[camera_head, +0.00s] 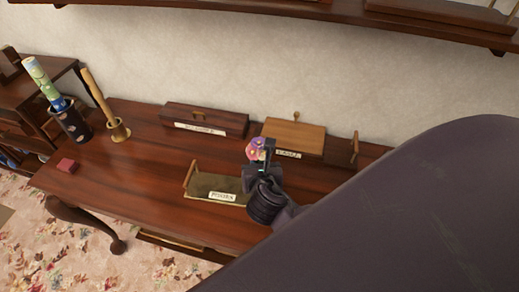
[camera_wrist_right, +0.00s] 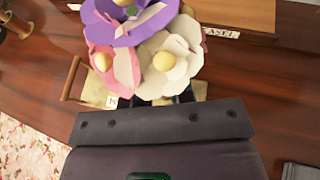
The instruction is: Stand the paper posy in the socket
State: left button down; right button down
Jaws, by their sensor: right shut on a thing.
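The paper posy (camera_head: 254,149), with purple, pink and cream paper flowers, is at my right gripper (camera_head: 262,172) above the dark wooden table. In the right wrist view the posy's blooms (camera_wrist_right: 165,60) fill the top middle, and they hide the fingertips and most of the stem. My right gripper is shut on the posy. A shallow tray (camera_head: 210,183) with a raised end and a white label lies just left of and below the gripper. I cannot make out for certain which thing is the socket. My left gripper is out of view.
At the back stand a long dark labelled box (camera_head: 205,118) and a lighter wooden labelled box (camera_head: 292,135). At the left are a dark holder (camera_head: 74,124) with a rolled patterned item, a brass cup (camera_head: 118,131) with a wooden rod, and a red block (camera_head: 66,165). The left-middle tabletop is clear.

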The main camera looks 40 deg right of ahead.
jog(key=shift+f+b, duration=0.3)
jog(key=shift+f, duration=0.55)
jog(key=c, duration=0.9)
grip_release()
jog(key=v, duration=1.1)
